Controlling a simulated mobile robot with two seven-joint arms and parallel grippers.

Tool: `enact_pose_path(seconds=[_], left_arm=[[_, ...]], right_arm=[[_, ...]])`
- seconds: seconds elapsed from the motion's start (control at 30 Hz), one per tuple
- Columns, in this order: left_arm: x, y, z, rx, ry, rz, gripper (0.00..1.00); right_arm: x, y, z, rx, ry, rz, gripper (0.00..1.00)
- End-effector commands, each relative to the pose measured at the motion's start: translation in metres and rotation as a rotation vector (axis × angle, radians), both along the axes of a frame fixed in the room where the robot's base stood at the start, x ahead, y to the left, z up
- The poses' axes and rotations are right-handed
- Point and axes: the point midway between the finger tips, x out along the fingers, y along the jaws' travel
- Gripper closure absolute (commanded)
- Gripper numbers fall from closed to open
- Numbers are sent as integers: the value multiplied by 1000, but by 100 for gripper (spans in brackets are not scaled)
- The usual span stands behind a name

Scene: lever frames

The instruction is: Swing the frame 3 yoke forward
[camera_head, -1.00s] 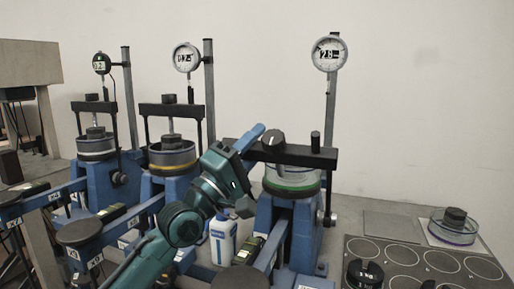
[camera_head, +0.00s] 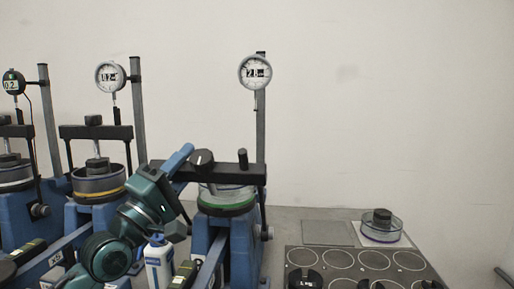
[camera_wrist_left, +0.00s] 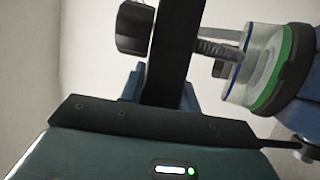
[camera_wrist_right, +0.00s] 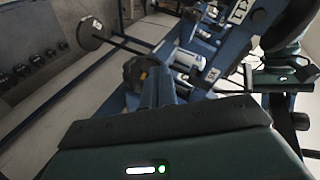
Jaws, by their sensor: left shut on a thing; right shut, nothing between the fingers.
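Frame 3 is the rightmost lever frame, with a blue body (camera_head: 222,243) and a green-ringed cell (camera_head: 228,205). Its yoke (camera_head: 225,173) is a black crossbar spanning above the cell, with a dark knob on top. My left gripper (camera_head: 172,168) is shut on the yoke near the bar's left end. In the left wrist view the dark bar (camera_wrist_left: 176,50) runs between its blue fingers, and the cell (camera_wrist_left: 258,65) shows at right. My right gripper (camera_wrist_right: 157,88) is shut and empty in the right wrist view, outside the head view. Its fingertips are partly unclear against blue parts.
Two similar frames stand at left, the nearer with a yellow-ringed cell (camera_head: 98,188). A dial gauge (camera_head: 255,72) hangs from a post above frame 3. A white bottle (camera_head: 158,262) stands below my left arm. A circle-marked mat (camera_head: 345,275) and a loose cell (camera_head: 381,229) lie at right.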

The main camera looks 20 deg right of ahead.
Motion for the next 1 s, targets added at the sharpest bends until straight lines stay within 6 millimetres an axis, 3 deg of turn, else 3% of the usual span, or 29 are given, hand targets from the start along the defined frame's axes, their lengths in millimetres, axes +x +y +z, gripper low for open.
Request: enact_pose_path(seconds=[0.03,0.23,0.5,0.6,0.7,0.87,1.0], left_arm=[[0,0,1,0,-1,0,100],[0,0,1,0,-1,0,100],[0,0,1,-1,-2,0,100],[0,0,1,-1,-2,1,100],[0,0,1,-1,-3,1,100],[0,0,1,-1,-2,1,100],[0,0,1,-1,-2,1,100]], right_arm=[[2,-2,28,26,12,37,100],[13,-17,125,132,2,112,100],[52,-60,262,303,-286,40,100],[57,-73,294,345,-364,17,100],[59,-81,312,371,-409,2,100],[66,-76,322,383,-428,-3,100],[80,-57,326,383,-428,-1,100]])
